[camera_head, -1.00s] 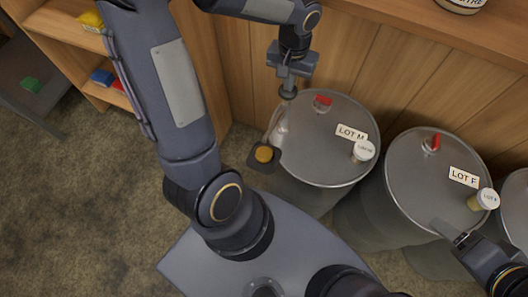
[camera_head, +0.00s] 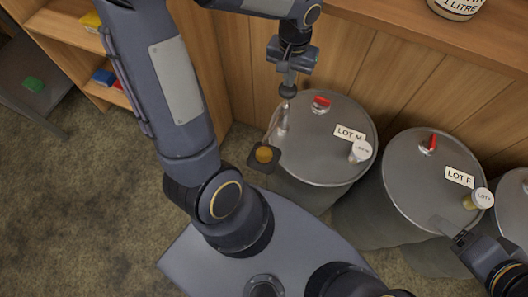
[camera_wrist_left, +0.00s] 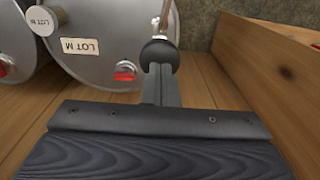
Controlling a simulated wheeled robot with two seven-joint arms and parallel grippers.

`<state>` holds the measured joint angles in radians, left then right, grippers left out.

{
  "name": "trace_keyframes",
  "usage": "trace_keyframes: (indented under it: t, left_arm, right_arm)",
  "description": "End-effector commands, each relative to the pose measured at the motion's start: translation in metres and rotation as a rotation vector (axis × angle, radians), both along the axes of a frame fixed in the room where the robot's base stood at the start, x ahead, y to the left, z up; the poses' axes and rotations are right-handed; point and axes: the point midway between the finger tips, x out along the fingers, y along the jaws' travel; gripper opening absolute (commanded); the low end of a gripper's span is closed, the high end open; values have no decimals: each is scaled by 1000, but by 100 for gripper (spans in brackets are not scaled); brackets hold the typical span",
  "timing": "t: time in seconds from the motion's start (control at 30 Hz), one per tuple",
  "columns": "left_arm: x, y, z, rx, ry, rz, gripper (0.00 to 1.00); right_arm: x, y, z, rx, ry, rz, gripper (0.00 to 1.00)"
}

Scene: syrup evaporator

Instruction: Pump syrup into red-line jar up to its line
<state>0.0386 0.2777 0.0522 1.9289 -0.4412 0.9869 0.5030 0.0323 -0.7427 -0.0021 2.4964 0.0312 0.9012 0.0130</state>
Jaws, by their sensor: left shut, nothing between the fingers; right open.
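The pump's dark round knob (camera_head: 288,91) stands above the left rim of the LOT M drum (camera_head: 325,150). Its pale metal body (camera_head: 283,118) is below. My left gripper (camera_head: 287,79) is shut and empty, pointing down, with its tips at the knob; I cannot tell whether they touch. In the left wrist view the knob (camera_wrist_left: 159,53) is right at the fingertips. A small round container with amber contents (camera_head: 264,154) sits on a dark square holder beside the drum; no red line can be made out. My right gripper (camera_head: 450,232) is open and empty near the LOT F drum.
The LOT F drum (camera_head: 425,185) stands to the right, with another drum (camera_head: 514,205) at the edge. White-capped sample bottles (camera_head: 361,151) sit by the labels. A wooden wall and ledge run behind. A shelf with coloured blocks (camera_head: 102,76) is at left.

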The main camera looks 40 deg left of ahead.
Motion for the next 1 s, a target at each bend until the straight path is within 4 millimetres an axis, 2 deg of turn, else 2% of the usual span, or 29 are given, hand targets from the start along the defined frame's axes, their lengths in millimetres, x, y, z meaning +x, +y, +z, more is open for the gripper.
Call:
trace_keyframes:
  t: [0.6, 1.0]
  left_arm:
    - [0, 0, 59, 0, 0, 0, 0]
    - [0, 0, 59, 0, 0, 0, 0]
  right_arm:
    - [0, 0, 47, 0, 0, 0, 68]
    - [0, 0, 47, 0, 0, 0, 68]
